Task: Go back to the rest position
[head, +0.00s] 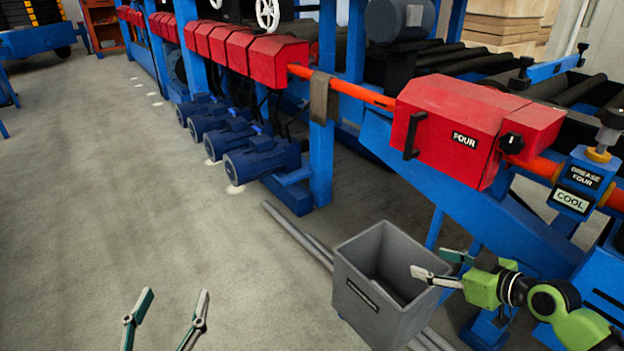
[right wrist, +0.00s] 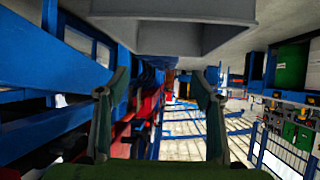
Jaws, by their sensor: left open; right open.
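My left gripper (head: 174,296) shows at the bottom of the head view, its two fingers spread apart with nothing between them, above bare floor. My right gripper (head: 430,263) is at the lower right, by the right rim of a grey bin (head: 365,297). Its fingers are apart and empty; one overlaps the bin's opening in the picture. In the right wrist view the open right gripper (right wrist: 161,85) has no object between its fingers, and a grey box-like shape (right wrist: 175,12), apparently the bin, fills the top.
The blue machine frame carries a red housing marked FOUR (head: 478,125) and a grease unit labelled COOL (head: 582,185). Blue motors (head: 262,160) line its foot. Grey rails (head: 300,233) lie on the floor by the bin. The concrete floor (head: 110,190) at left is clear.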

